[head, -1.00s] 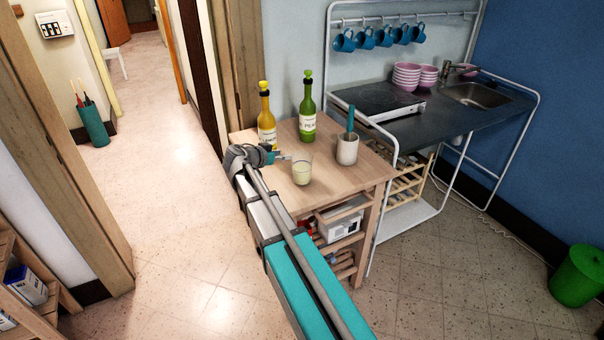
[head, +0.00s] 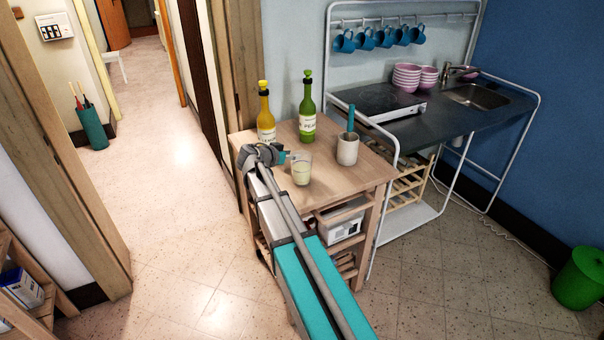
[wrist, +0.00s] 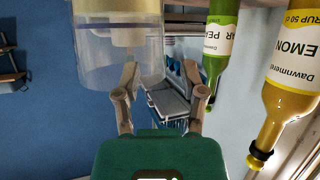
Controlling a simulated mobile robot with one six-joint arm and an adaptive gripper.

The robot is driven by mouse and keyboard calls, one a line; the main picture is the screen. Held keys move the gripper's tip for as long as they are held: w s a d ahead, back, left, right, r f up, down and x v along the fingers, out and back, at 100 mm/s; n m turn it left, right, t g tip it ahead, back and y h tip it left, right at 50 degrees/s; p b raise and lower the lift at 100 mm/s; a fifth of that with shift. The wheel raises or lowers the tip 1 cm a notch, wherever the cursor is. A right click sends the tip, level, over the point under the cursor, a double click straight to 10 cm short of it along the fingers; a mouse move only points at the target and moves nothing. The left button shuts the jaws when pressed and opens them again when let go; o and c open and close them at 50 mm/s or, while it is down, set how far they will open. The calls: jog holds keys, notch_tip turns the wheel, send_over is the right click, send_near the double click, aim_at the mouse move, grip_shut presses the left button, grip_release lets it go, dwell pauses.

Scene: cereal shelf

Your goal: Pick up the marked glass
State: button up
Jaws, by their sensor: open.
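A clear glass with pale contents (head: 301,171) stands on the wooden cart top (head: 350,178). No distinct mark on it can be made out. My gripper (head: 290,156) is beside the glass, at its left in the head view. In the wrist view, which is upside down, my gripper (wrist: 160,70) has its two fingers apart with nothing held between them. The glass (wrist: 118,50) fills the upper left there, overlapping the left finger's tip and off-centre from the gap. Whether finger and glass touch cannot be told.
A yellow bottle (head: 265,115) and a green bottle (head: 307,110) stand behind the glass. A white cup holding a teal item (head: 347,149) stands to its right. The cart's front right top is clear. A kitchenette (head: 440,110) adjoins the cart.

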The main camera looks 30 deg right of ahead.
grip_shut()
dwell(0.3)
dwell(0.4)
